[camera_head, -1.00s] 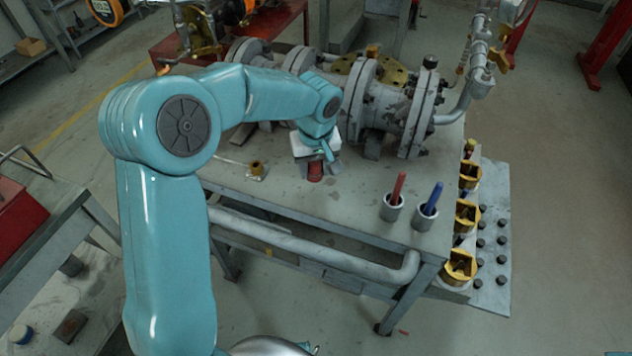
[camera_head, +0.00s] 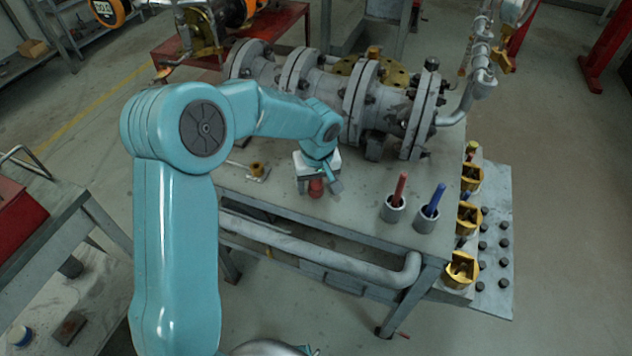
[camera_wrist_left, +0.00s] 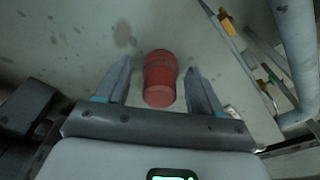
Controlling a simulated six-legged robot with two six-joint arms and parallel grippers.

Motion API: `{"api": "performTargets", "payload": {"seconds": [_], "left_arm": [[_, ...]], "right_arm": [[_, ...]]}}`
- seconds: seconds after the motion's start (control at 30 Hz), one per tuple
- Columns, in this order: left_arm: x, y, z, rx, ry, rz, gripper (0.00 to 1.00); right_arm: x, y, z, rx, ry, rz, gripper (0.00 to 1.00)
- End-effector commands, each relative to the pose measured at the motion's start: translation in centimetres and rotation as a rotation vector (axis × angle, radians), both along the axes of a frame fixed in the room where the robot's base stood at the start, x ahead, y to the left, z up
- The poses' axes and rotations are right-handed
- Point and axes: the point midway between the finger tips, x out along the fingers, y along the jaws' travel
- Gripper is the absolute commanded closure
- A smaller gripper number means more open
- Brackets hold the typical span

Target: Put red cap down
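The red cap (camera_head: 316,188) is on the bare grey table top, near the front edge, below my left gripper. In the left wrist view the red cap (camera_wrist_left: 160,78) is between the two fingers, with a visible gap on each side. My left gripper (camera_head: 318,187) is open around it, and its spread fingers also show in the left wrist view (camera_wrist_left: 160,85). The cap's underside is hidden, so its contact with the table is hard to see. My right gripper is not in view.
A flanged grey pipe (camera_head: 375,105) lies behind my gripper. Cups with a red marker (camera_head: 399,188) and a blue marker (camera_head: 434,200) stand to the right. A small brass fitting (camera_head: 258,170) lies to the left. The table between cap and cups is clear.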

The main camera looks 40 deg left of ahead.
Motion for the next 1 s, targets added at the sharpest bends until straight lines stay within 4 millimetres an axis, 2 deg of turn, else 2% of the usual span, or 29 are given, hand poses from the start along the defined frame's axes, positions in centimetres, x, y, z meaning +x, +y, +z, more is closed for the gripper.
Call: {"api": "performTargets", "payload": {"seconds": [0.27, 0.37, 0.6, 0.7, 0.83, 1.0], "left_arm": [[0.0, 0.0, 0.8, 0.001, -0.002, 0.000, 0.33], [-0.1, -0.1, 2.5, 0.002, -0.006, 0.000, 0.33], [-0.5, -0.7, 8.2, 0.001, -0.006, 0.000, 0.33], [-0.8, -0.9, 10.0, 0.000, -0.004, -0.001, 0.33], [-0.9, -1.0, 11.6, 0.000, -0.003, 0.000, 0.33], [-1.0, -1.1, 12.3, -0.001, -0.001, 0.000, 0.33]], "right_arm": [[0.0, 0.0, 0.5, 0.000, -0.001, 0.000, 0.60], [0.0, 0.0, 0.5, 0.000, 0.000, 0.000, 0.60], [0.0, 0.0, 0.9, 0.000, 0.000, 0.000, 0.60], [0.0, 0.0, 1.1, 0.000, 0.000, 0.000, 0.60], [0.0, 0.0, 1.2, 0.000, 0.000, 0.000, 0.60], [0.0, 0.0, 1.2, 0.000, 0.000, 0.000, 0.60]]}}
